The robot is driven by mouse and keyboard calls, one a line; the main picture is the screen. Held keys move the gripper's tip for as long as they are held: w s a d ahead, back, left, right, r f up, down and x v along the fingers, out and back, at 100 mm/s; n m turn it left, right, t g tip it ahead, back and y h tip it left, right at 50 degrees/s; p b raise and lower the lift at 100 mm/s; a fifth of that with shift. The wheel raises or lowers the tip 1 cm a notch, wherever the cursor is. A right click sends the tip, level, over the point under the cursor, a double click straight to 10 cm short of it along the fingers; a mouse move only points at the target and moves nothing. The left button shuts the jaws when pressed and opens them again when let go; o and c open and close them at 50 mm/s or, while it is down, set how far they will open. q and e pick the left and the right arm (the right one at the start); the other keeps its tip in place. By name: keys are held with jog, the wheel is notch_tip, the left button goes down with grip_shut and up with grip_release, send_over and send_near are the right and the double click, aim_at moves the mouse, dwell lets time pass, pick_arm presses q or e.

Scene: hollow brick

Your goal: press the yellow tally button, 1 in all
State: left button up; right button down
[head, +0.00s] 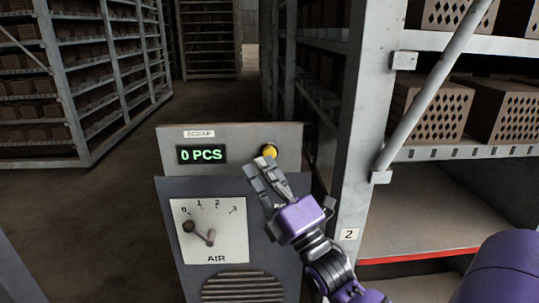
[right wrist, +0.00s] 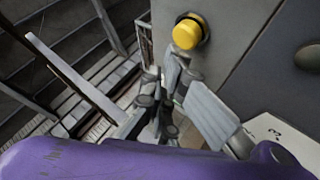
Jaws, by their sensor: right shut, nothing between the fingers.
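The yellow tally button (head: 269,151) sits at the upper right of a grey panel (head: 240,135), right of a display (head: 201,154) reading "0 PCS". My right gripper (head: 264,166) is shut and empty, with its fingertips just below the button in the head view and hiding its lower edge. In the right wrist view the button (right wrist: 187,32) stands out from a dark ring, and the shut fingertips (right wrist: 178,58) are close below it. I cannot tell whether they touch it. My left gripper is not in view.
Below the panel is an air dial (head: 208,232) with a lever and a vent grille (head: 243,287). A rack post (head: 362,130) and shelves of hollow bricks (head: 437,110) stand close on the right. Open floor (head: 95,215) lies to the left.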

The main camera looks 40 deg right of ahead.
jog(key=shift+w, duration=0.1)
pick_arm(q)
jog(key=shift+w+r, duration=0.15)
pick_arm(e)
jog(key=shift+w+d, duration=0.25)
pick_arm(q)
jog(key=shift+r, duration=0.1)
pick_arm(e)
jog(key=shift+w+d, duration=0.25)
jog(key=shift+w, duration=0.2)
dwell(0.6)
jog(key=shift+s, duration=0.1)
pick_arm(q)
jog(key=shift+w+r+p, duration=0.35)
jog(key=shift+p, duration=0.05)
pick_arm(e)
jog(key=shift+s+a, duration=0.5)
jog(key=shift+s, duration=0.25)
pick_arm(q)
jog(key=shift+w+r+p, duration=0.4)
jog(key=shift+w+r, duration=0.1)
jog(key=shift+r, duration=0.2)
pick_arm(e)
jog(key=s+a, duration=0.1)
jog(key=s, duration=0.1)
jog(key=s+a, duration=0.1)
jog(key=s, duration=0.1)
jog(key=shift+s+a, duration=0.1)
jog(key=shift+a, duration=0.2)
